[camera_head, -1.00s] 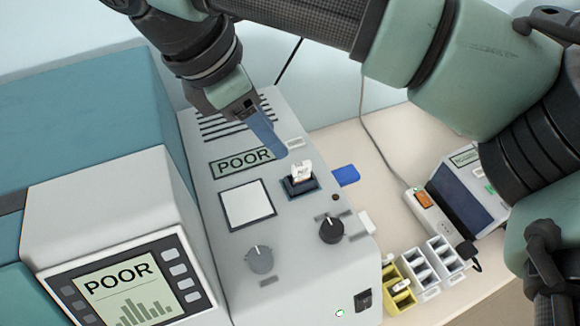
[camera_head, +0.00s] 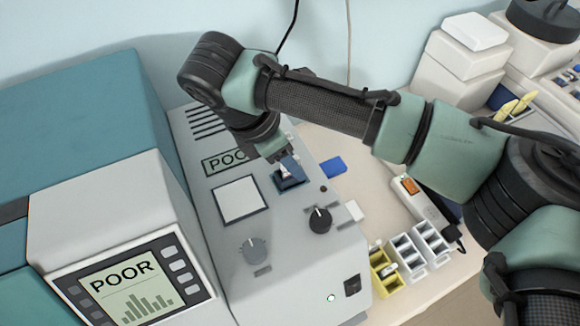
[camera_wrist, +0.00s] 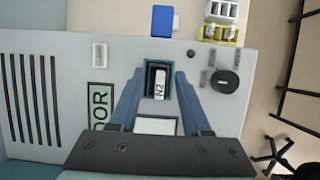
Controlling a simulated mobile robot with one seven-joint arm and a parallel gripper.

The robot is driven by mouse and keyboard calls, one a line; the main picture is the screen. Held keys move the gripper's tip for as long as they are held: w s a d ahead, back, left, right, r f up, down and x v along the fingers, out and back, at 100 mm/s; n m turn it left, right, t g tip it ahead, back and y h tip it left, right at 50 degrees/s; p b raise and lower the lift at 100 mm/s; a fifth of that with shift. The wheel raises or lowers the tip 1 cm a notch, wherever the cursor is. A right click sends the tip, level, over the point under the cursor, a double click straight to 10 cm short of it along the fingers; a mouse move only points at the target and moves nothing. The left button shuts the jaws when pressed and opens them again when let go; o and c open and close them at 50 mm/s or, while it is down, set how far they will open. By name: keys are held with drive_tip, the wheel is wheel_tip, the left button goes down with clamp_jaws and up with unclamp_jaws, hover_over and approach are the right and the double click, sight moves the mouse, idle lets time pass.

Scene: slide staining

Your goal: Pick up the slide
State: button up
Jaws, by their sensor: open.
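The slide (camera_head: 284,171) stands in a dark slot (camera_head: 291,183) on the sloping top of the grey machine. In the wrist view the slide is a narrow white piece (camera_wrist: 159,84) marked "N2", seen end-on inside the dark-rimmed slot (camera_wrist: 158,126). My gripper (camera_head: 287,160) is just above the slot and partly covers the slide in the head view. Its two blue fingers (camera_wrist: 160,74) are open, one on each side of the slide and apart from it. I cannot tell how far down beside the slide they reach.
The machine carries a white square pad (camera_head: 240,200), two knobs (camera_head: 319,219) and a "POOR" screen (camera_head: 130,285). A blue block (camera_head: 333,167) lies behind the slot. Yellow (camera_head: 385,272) and white racks (camera_head: 430,240) stand on the table to the right.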

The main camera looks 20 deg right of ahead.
clamp_jaws()
idle(0.5)
